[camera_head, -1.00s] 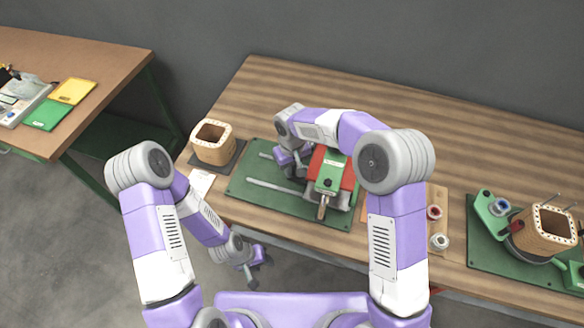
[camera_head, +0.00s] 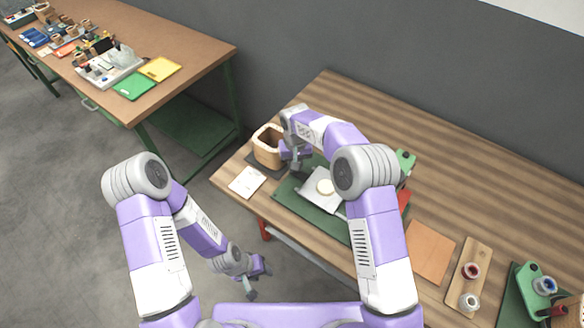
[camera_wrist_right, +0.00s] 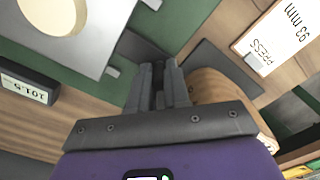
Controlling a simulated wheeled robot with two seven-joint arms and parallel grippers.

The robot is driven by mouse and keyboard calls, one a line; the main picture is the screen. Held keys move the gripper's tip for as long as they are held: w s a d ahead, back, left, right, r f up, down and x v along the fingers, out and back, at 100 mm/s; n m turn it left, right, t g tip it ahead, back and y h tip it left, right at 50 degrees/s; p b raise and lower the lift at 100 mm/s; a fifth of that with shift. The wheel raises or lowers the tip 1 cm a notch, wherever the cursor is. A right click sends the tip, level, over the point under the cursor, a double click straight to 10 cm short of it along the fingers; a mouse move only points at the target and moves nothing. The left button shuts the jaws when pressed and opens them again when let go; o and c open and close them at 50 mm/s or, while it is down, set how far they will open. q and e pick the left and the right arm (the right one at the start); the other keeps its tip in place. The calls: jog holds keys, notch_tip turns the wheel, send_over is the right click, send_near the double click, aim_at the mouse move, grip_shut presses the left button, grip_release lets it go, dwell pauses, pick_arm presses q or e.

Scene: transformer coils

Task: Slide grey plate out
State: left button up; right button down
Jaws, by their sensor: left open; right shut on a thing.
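The grey plate (camera_head: 310,197) lies over the left part of the green base (camera_head: 330,222), with a round cream disc (camera_head: 325,187) on it. The plate (camera_wrist_right: 98,45) and disc (camera_wrist_right: 52,10) also show in the right wrist view. My right gripper (camera_head: 296,163) is at the plate's left end. Its fingers (camera_wrist_right: 158,88) are shut; what they grip is mostly hidden and appears to be the plate's dark end. The red and green press (camera_head: 405,165) is largely hidden behind my right arm. My left gripper (camera_head: 254,277) is open and empty, off the table's front edge.
A wooden coil former (camera_head: 268,147) stands close to my right gripper, on a dark mat. A white card (camera_head: 247,182) lies in front of it. An orange sheet (camera_head: 430,252) and a board with spools (camera_head: 468,275) lie to the right. The back of the table is clear.

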jog(key=shift+w+a+r, duration=0.1)
jog(key=shift+w+a, duration=0.05)
jog(key=c, duration=1.1)
grip_release()
notch_tip(320, 180, up, 8)
jog(key=shift+f+p, duration=0.25)
jog(key=shift+p, duration=0.35)
jog(key=shift+f, duration=0.1)
